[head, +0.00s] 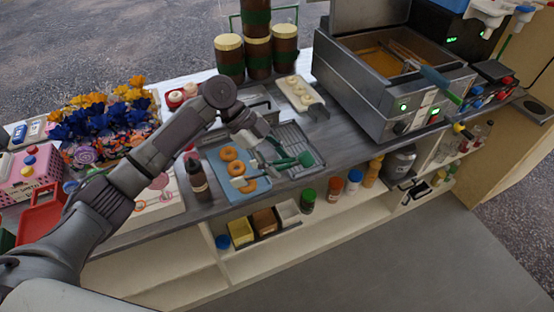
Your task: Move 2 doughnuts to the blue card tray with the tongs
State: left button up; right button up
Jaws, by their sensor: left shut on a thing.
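The blue card tray (212,166) lies on the counter in the middle of the head view. Doughnuts show on it: one at the back (229,154), one in the middle (236,169) and one at the front (248,186). My left gripper (265,147) is above the tray's right side, shut on the tongs (288,161), which have green parts. The tongs' tips seem to reach down near the front doughnut; I cannot tell whether they touch it. My gripper hides part of the tongs. My right gripper is not in view.
A wire rack tray (302,138) is right of the blue tray. Behind it stand a pale tray (305,101) with pale rings and stacked jars (257,55). A fryer (385,85) is at the right. A dark sauce bottle (197,178) stands close left of the blue tray.

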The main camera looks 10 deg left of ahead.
pick_arm(q)
notch_tip(320, 180, up, 7)
jog(key=p, duration=0.5)
